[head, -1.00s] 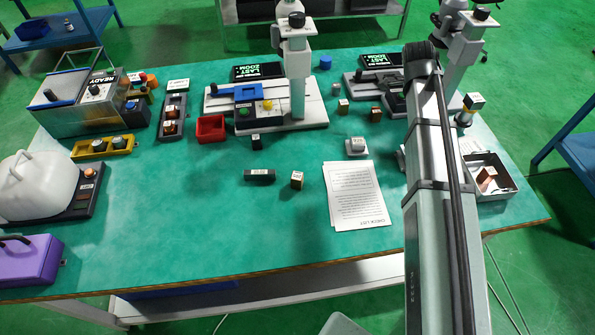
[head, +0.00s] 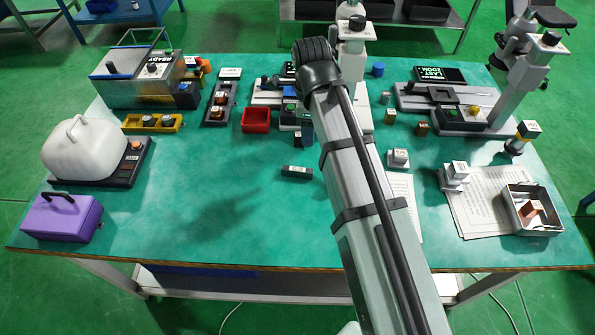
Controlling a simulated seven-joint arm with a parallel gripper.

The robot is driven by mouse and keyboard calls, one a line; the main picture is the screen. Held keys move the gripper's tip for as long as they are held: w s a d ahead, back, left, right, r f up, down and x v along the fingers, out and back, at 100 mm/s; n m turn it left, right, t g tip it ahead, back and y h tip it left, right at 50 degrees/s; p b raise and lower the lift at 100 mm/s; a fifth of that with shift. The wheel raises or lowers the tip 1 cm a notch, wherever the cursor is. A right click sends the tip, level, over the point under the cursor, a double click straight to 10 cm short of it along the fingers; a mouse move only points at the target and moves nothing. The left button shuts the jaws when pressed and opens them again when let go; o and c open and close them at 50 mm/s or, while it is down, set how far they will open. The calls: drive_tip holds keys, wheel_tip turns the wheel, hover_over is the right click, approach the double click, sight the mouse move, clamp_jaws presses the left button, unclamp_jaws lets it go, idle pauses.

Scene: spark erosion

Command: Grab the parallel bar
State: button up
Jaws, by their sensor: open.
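A short dark bar (head: 297,172) with a small white label lies flat on the green table in the head view, just left of my arm; I take it for the parallel bar. Its right end is close to my arm's outline. My arm rises from the bottom right, and its dark upper joint (head: 316,66) is above and beyond the bar in the picture. Nothing is seen touching the bar.
A small black block (head: 296,139) and a red bin (head: 256,120) are behind the bar. Papers (head: 484,214) and a metal tray (head: 534,190) lie right. The front middle table is clear.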

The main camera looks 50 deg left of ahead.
drive_tip(key=s+a, duration=0.1)
drive_tip(key=s, duration=0.2)
hover_over(297, 169)
drive_tip(key=f, duration=0.8)
drive_tip(key=shift+w+f, duration=0.1)
drive_tip(key=shift+w, duration=0.15)
drive_tip(key=shift+s+f, duration=0.2)
drive_tip(key=shift+f, duration=2.45)
clamp_jaws()
